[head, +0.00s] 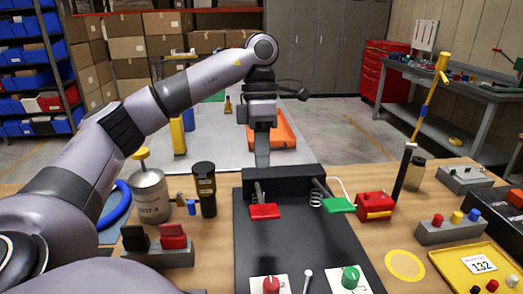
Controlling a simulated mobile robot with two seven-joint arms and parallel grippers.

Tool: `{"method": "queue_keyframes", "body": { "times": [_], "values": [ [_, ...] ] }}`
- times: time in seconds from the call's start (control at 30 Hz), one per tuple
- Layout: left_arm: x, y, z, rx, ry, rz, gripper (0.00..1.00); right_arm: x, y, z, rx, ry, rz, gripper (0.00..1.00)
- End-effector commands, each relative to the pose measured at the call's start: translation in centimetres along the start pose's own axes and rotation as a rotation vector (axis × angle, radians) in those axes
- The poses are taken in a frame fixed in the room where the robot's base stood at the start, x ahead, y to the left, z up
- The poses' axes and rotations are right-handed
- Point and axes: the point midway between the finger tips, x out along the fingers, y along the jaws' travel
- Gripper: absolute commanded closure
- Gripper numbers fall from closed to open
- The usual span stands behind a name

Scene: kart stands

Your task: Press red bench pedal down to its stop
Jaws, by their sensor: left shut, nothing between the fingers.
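The red pedal (264,211) sticks out toward me from the left of a black pedal housing (290,180), low over a black board (300,238). The green pedal (338,205) is on the housing's right, with a spring visible beside it. My left gripper (262,162) points down with its fingers together and empty. In the picture its tips end at the housing's back edge, above and beyond the red pedal, and it appears apart from the pedal. Whether it touches the housing is hard to tell. My right gripper is out of view.
On the bench, a can (150,194), a black cup (204,190) and a red-and-black switch box (158,246) stand left of the board. A red box (374,206), a button block (450,227) and a yellow tray (472,266) lie right. Red and green knobs sit on the board's front.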

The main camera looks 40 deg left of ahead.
Motion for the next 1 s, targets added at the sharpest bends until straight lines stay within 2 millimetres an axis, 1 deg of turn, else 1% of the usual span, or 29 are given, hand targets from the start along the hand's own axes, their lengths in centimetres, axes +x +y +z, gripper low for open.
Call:
{"method": "queue_keyframes", "body": {
  "times": [0.03,0.1,0.17,0.3,0.4,0.5,0.6,0.93,1.0],
  "values": [
    [1.6,0.1,-0.1,-0.001,0.003,-0.001,1.00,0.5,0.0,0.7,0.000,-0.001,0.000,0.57],
    [3.2,0.1,-0.1,-0.002,0.004,-0.002,1.00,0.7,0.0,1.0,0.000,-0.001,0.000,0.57],
    [4.0,0.0,-0.1,-0.002,0.004,0.000,1.00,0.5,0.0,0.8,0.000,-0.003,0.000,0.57],
    [6.3,0.0,-0.1,-0.001,0.003,0.000,1.00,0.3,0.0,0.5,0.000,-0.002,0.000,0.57],
    [7.6,0.0,-0.1,-0.002,0.001,-0.001,1.00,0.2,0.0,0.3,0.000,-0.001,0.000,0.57],
    [8.5,0.0,-0.1,-0.002,0.001,0.000,1.00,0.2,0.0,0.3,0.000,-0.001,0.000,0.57],
    [8.9,0.0,-0.1,-0.002,-0.001,0.000,1.00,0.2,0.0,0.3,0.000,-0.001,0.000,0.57],
    [9.0,0.0,0.0,-0.001,-0.001,0.001,1.00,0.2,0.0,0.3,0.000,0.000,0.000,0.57],
    [9.3,0.0,0.0,0.000,0.001,0.009,1.00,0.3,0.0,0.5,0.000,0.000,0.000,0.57]
  ]
}}
